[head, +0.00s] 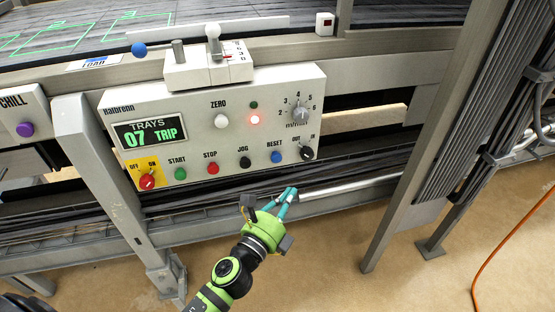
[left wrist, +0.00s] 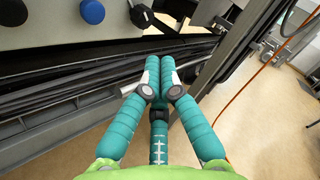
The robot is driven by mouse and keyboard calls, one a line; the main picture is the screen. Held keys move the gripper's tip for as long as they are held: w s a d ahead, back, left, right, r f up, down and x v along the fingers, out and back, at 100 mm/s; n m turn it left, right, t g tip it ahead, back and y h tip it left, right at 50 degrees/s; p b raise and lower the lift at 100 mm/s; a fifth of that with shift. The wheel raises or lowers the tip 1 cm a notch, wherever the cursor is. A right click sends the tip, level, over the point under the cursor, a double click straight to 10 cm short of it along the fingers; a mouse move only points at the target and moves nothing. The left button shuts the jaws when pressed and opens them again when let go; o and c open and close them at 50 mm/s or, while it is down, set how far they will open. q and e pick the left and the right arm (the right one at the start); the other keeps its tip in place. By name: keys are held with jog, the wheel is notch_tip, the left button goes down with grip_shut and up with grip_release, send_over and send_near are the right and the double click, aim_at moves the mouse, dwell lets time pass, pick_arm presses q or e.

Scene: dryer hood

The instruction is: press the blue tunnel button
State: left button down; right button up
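A round blue button (head: 276,157), labelled RESET, sits in the bottom row of the light grey control panel (head: 225,130); it also shows at the top of the left wrist view (left wrist: 92,12). My left gripper (head: 288,194) has teal fingers and is below the blue button, apart from it. In the left wrist view its fingertips (left wrist: 160,68) are together, with nothing seen between them. The panel display (head: 150,132) reads "TRAYS 07 TRIP", and a red lamp (head: 255,119) is lit. My right gripper is not in view.
Beside the blue button are a black JOG button (head: 245,162) and a black OUT/IN selector (head: 307,153). A steel post (head: 425,130) stands at the right; an orange hose (head: 505,248) lies on the floor.

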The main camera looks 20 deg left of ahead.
aim_at(281, 159)
pick_arm(q)
jog(key=w+a, duration=0.5)
jog(key=w, duration=0.2)
jog(key=shift+d, duration=0.1)
dwell(0.4)
jog(key=shift+w, duration=0.1)
dwell(0.9)
jog(key=shift+w+a, duration=0.25)
jog(key=shift+w, duration=0.05)
jog(key=shift+w+a, duration=0.45)
jog(key=shift+w, duration=0.2)
dwell(1.2)
jog(key=shift+s, duration=0.1)
jog(key=shift+s+d, duration=0.65)
jog(key=shift+s, duration=0.25)
